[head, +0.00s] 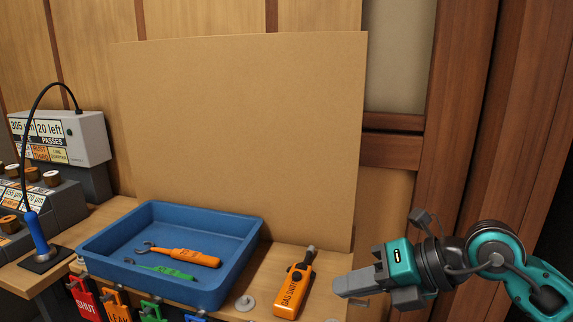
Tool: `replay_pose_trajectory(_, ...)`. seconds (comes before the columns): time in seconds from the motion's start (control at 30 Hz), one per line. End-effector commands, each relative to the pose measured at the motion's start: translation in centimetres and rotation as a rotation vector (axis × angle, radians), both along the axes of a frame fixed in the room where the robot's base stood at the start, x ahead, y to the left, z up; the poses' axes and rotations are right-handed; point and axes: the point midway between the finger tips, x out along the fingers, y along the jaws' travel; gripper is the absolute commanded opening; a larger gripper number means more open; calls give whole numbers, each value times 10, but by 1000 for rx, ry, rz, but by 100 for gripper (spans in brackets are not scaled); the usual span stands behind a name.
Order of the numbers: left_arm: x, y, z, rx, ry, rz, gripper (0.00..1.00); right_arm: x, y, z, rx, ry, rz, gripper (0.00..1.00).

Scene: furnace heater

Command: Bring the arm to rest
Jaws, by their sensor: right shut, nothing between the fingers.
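My right gripper (352,283) comes in from the right on its teal and black arm. It is shut and empty, with its grey fingers pointing left near the front right edge of the wooden bench (262,262). An orange tool marked with black letters, GAS SHUT (293,290), lies on the bench just left of the fingertips, apart from them. My left gripper is not in view.
A blue tray (100,246) holds an orange-handled hook tool (187,257) and a green tool (165,271). Labelled tags hang below it. A blue-handled probe (37,233) and grey control boxes (75,137) stand left. A tan board (240,130) stands behind.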

Motion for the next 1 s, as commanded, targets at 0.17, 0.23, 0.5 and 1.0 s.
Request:
replay_pose_trajectory(0.17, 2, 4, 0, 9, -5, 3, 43, -27, 43, 4, 415, 141, 44, 0)
replay_pose_trajectory(0.23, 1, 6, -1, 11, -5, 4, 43, -32, 51, 9, 608, 208, 14, 0)
replay_pose_trajectory(0.5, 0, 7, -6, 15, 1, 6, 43, -8, 6, -30, 1325, 536, -504, 0)
replay_pose_trajectory(1.0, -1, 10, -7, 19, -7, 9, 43, -117, -78, -286, 1514, 1185, -1747, 0)
